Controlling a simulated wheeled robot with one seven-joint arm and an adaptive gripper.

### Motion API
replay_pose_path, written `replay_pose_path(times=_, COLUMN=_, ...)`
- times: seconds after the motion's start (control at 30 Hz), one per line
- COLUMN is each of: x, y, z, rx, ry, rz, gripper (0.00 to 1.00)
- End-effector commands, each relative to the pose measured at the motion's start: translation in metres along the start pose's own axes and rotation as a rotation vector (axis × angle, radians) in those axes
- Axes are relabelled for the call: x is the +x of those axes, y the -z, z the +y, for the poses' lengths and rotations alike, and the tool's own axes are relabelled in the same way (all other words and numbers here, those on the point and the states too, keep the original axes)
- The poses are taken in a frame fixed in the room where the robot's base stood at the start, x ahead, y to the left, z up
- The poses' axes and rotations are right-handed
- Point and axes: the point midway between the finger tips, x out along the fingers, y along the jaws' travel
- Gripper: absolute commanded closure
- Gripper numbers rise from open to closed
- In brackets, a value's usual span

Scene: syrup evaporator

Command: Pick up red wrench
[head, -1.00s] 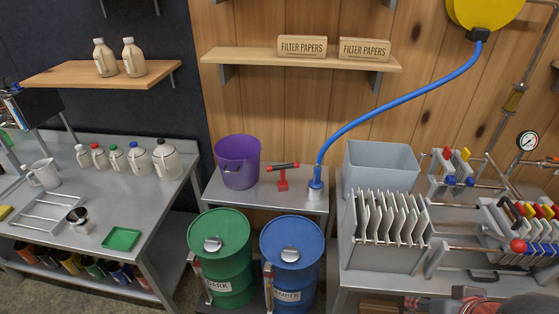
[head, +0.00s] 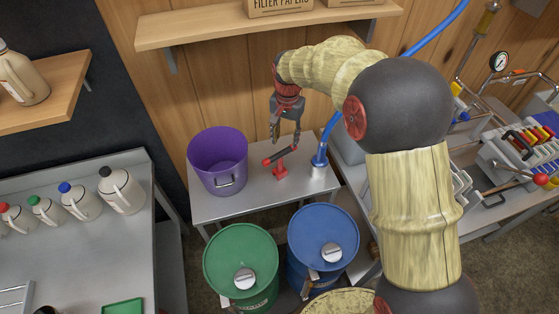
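The red wrench (head: 275,158) is a short bar, red and dark, resting across a small red stand (head: 281,172) on the grey metal table (head: 258,198). My gripper (head: 286,138) points down just above and behind the wrench in the head view. Its two fingers are spread with nothing between them. Whether a fingertip touches the wrench I cannot tell.
A purple bucket (head: 218,163) stands left of the wrench. A blue hose fitting (head: 320,162) stands close on its right. A green drum (head: 241,262) and a blue drum (head: 322,240) stand in front. A shelf (head: 210,32) is above.

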Motion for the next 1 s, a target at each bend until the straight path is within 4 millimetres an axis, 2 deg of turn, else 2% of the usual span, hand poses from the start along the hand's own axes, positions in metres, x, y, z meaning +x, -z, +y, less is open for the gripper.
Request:
replay_pose_path(times=0.03, x=0.016, y=0.003, z=-0.009, rx=0.014, ry=-0.011, rz=-0.014, gripper=0.61)
replay_pose_path(times=0.1, x=0.032, y=0.006, z=-0.017, rx=0.034, ry=-0.022, rz=-0.027, gripper=0.61)
replay_pose_path(times=0.23, x=0.050, y=0.008, z=-0.025, rx=0.056, ry=-0.033, rz=-0.039, gripper=0.61)
replay_pose_path(times=0.47, x=0.075, y=0.007, z=-0.026, rx=0.062, ry=-0.037, rz=-0.043, gripper=0.61)
replay_pose_path(times=0.7, x=0.115, y=0.006, z=-0.024, rx=0.061, ry=-0.036, rz=-0.042, gripper=0.61)
replay_pose_path(times=1.0, x=0.137, y=0.005, z=-0.022, rx=0.061, ry=-0.036, rz=-0.042, gripper=0.61)
